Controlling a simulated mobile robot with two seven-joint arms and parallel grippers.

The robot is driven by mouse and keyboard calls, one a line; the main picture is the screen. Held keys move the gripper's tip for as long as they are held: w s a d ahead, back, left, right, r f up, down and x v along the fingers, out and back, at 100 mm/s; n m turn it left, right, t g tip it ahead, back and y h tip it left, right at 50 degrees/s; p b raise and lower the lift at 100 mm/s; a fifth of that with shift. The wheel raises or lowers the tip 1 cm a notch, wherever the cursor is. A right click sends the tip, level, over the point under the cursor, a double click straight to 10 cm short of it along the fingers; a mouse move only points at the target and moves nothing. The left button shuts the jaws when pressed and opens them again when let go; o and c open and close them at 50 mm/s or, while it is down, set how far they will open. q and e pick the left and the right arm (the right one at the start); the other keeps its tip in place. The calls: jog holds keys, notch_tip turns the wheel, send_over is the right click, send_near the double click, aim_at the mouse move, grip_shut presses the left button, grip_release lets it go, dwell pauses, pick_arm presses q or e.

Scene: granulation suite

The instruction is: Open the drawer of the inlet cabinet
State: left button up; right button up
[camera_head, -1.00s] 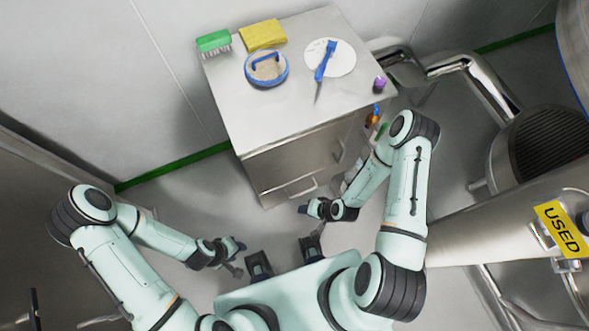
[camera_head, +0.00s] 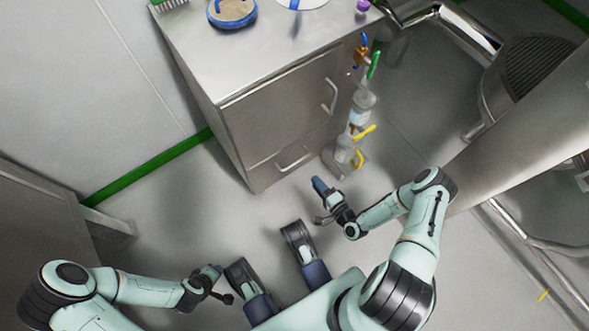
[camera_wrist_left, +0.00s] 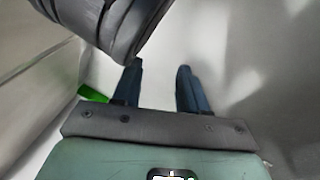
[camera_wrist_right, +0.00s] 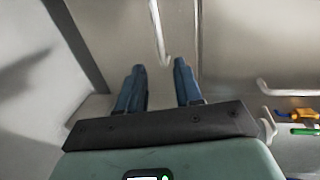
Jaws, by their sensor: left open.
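The inlet cabinet (camera_head: 275,112) is a grey metal box with a door and vertical handle (camera_head: 331,97) above. Its drawer (camera_head: 262,172) is at the bottom, with a bar handle (camera_head: 292,158); the drawer looks shut. My right gripper (camera_head: 318,201) is open and empty, low in front of the cabinet and apart from the drawer handle. In the right wrist view, the drawer handle (camera_wrist_right: 158,32) lies ahead, between the lines of the open fingers (camera_wrist_right: 159,68). My left gripper (camera_head: 224,283) is open and empty near my base, away from the cabinet.
A rack beside the cabinet holds bottles (camera_head: 362,108) and coloured tools. A brush (camera_head: 170,4), a round blue-rimmed item (camera_head: 232,10) and a purple item (camera_head: 363,5) are on the top. A steel vessel (camera_head: 530,140) stands right. Floor before the drawer is clear.

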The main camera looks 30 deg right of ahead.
aim_at(298, 161)
jog(key=b+x, duration=0.3)
jog(key=x, duration=1)
jog(key=shift+w+f+b, duration=0.15)
jog(key=shift+w+b, duration=0.05)
jog(key=shift+b, duration=0.15)
pick_arm(q)
jog(key=s+a+f+g, duration=0.1)
jog(key=s+f+g, duration=0.1)
jog(key=s+f, duration=0.3)
jog(key=shift+s+f+n+g, duration=0.3)
jog(key=shift+s+g, duration=0.1)
jog(key=shift+s, duration=0.75)
pick_arm(e)
grip_shut()
